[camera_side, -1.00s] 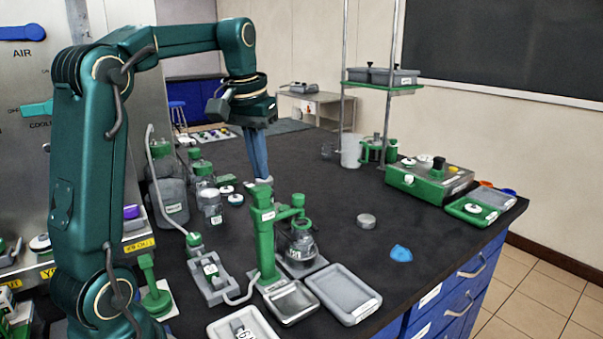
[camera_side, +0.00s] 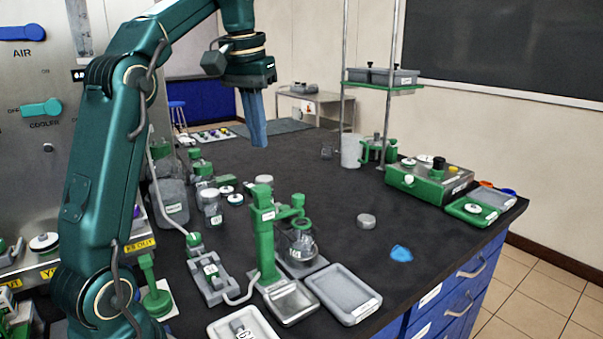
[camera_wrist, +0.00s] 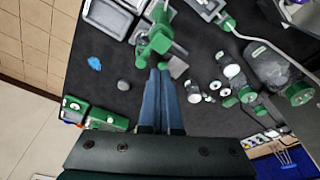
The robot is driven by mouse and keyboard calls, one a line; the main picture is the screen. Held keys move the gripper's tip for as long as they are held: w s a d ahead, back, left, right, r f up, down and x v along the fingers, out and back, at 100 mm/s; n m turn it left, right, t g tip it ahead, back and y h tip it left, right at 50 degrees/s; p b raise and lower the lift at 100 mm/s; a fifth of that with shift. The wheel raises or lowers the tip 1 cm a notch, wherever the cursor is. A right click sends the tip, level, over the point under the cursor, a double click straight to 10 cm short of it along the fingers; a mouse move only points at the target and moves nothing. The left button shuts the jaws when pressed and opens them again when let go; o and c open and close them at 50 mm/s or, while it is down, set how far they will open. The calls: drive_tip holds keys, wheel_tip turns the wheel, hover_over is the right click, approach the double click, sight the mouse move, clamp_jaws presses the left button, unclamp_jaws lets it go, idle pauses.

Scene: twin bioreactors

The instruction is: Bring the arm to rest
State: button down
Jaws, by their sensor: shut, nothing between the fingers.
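My gripper (camera_side: 259,143) hangs in the air above the dark bench (camera_side: 330,230), pointing down, over the area behind the green stand. Its blue fingers are together and hold nothing. In the wrist view my gripper (camera_wrist: 163,72) also shows with its fingers side by side and the bench far below. My arm is raised, with its upper part cut off by the top edge of the side view.
A green stand with a glass vessel (camera_side: 301,245) is at the front middle. Bottles and jars (camera_side: 211,206) stand left of it. A grey tray (camera_side: 343,293), a grey puck (camera_side: 366,221), a blue lump (camera_side: 401,254) and a green control box (camera_side: 430,180) lie rightward. A rod-mounted shelf (camera_side: 382,86) rises behind.

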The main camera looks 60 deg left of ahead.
drive_tip(key=s+d+m+t, duration=0.25)
drive_tip(key=s+d, duration=0.25)
drive_tip(key=d, duration=0.5)
drive_tip(key=s+d+f+m, duration=0.1)
drive_tip(key=s+d+f, duration=0.1)
drive_tip(key=f, duration=0.4)
drive_tip(key=s+d+f+m+t+h, duration=0.1)
drive_tip(key=s+d+f+m, duration=0.1)
drive_tip(key=f, duration=0.4)
drive_tip(key=s+d, duration=0.1)
drive_tip(key=s, duration=0.1)
drive_tip(key=shift+s+d+f, duration=0.2)
drive_tip(key=shift+s+f, duration=0.1)
drive_tip(key=shift+f, duration=0.05)
drive_tip(key=shift+m, duration=0.25)
